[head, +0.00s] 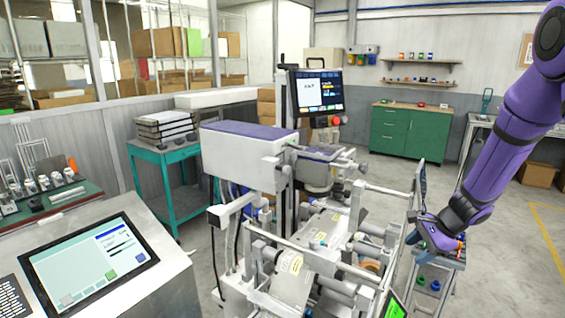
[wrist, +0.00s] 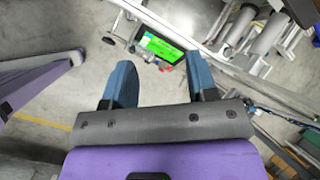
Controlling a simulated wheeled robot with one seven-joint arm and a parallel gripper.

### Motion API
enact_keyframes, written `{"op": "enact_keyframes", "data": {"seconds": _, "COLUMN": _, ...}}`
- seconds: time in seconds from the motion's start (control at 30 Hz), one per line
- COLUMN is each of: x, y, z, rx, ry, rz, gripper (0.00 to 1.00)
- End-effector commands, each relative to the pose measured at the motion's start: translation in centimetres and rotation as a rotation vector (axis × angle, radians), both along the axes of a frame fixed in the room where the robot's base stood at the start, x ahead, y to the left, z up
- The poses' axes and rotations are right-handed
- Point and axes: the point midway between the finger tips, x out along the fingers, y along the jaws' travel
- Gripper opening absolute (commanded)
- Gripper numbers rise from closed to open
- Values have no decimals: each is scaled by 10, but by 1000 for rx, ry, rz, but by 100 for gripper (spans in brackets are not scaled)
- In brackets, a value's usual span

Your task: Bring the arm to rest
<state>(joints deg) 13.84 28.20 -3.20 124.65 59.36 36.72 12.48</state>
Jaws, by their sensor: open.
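My purple arm comes down from the upper right in the head view. My gripper (head: 422,232) hangs low at its end, right beside the film machine (head: 320,235). In the wrist view my gripper (wrist: 160,85) shows two blue fingers spread wide apart. Nothing is between them.
The machine's metal frame and rollers (wrist: 265,40) stand close to the right finger. A small grey cart (head: 437,280) with coloured items is below my gripper. A green cabinet (head: 410,132) stands at the back. Floor right of the cart is clear.

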Motion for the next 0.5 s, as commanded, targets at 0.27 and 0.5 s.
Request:
{"op": "enact_keyframes", "data": {"seconds": 0.27, "x": -37, "y": 32, "z": 94, "rx": -99, "ry": -141, "rz": 278, "gripper": 53}}
{"op": "enact_keyframes", "data": {"seconds": 0.5, "x": -83, "y": 54, "z": 157, "rx": -207, "ry": -244, "rz": 506, "gripper": 53}}
